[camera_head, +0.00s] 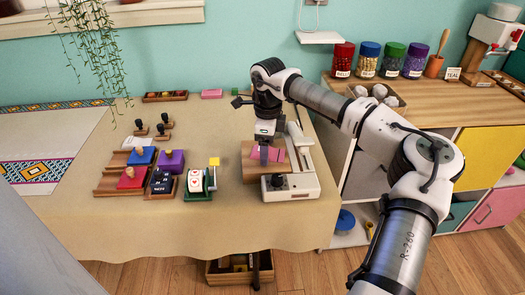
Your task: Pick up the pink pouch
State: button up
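A pink item (277,154), which looks like the pouch, lies beside or on the white machine on the cloth-covered table. It shows on both sides of my gripper (264,158), which points down at it and hides its middle. The fingers overlap the pink item in this view. I cannot tell whether they touch it or how far apart they are. A smaller flat pink piece (211,94) lies at the back of the table.
The white machine (292,187) with a black knob stands close to my gripper. Stamps and pads sit in wooden trays (110,184) to the left. A wooden tray (165,97) is at the back. The table's front (190,222) is clear. A cabinet with jars stands right.

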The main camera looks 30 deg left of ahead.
jog(key=c, duration=1.1)
jog(key=shift+o, duration=0.2)
jog(key=shift+r, duration=0.1)
